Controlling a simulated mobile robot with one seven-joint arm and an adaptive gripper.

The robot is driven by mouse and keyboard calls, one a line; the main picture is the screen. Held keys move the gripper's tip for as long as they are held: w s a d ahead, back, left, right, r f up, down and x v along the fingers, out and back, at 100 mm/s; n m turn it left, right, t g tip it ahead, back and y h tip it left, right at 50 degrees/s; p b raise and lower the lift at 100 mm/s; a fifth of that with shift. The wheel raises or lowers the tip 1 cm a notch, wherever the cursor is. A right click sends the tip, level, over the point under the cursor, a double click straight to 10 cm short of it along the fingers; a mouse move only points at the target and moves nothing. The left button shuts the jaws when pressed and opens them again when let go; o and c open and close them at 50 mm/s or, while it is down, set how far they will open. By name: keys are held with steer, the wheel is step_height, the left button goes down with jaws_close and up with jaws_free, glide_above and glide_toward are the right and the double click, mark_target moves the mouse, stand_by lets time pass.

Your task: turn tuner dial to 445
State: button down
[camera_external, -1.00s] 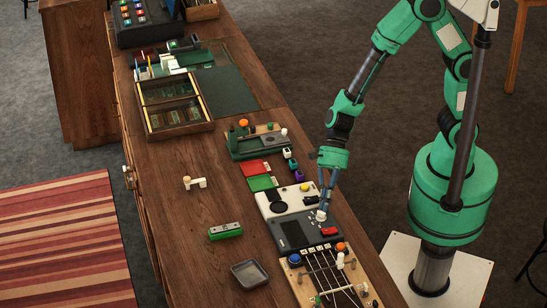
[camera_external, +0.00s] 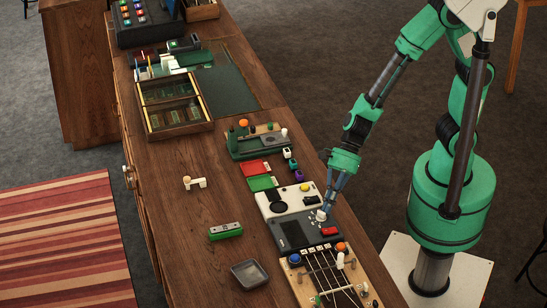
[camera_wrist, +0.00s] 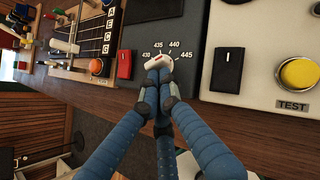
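The tuner is a dark grey panel (camera_external: 293,234) on the bench, with a white dial (camera_external: 320,215) at its right side. In the wrist view the dial (camera_wrist: 158,61) shows as a white knob with a small red mark, below a printed scale of 430, 435, 440 and 445. The red mark sits on the knob's upper part; its exact reading is unclear. My gripper (camera_wrist: 158,80) has its blue fingers gathered at the knob, their tips touching it and hiding its near side. In the external view my gripper (camera_external: 326,206) reaches the dial from the right, tilted.
A red rocker switch (camera_wrist: 125,64) is left of the dial. A stringed board (camera_external: 330,276) lies beside the tuner. Bench space to the left is mostly clear.

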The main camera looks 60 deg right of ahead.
steer(key=shift+w+a+r, duration=0.1)
steer(key=shift+w+a, duration=0.05)
steer(key=shift+w, duration=0.1)
stand_by(0.4)
steer(key=shift+w+a+r, duration=0.15)
steer(key=shift+w+r, duration=0.1)
steer(key=shift+w, duration=0.35)
steer(key=shift+d+f, duration=0.1)
steer(key=shift+d, duration=0.35)
steer(key=d, duration=0.1)
steer(key=s+d, duration=0.1)
steer(key=d, duration=0.1)
steer(key=shift+s+d+f, duration=0.25)
steer(key=shift+f, duration=0.05)
steer(key=s+p+v, duration=0.1)
steer(key=p+v, duration=0.3)
steer(key=v, duration=0.6)
steer(key=shift+s, duration=0.25)
steer(key=shift+w+f, duration=0.1)
steer(key=shift+w, duration=0.05)
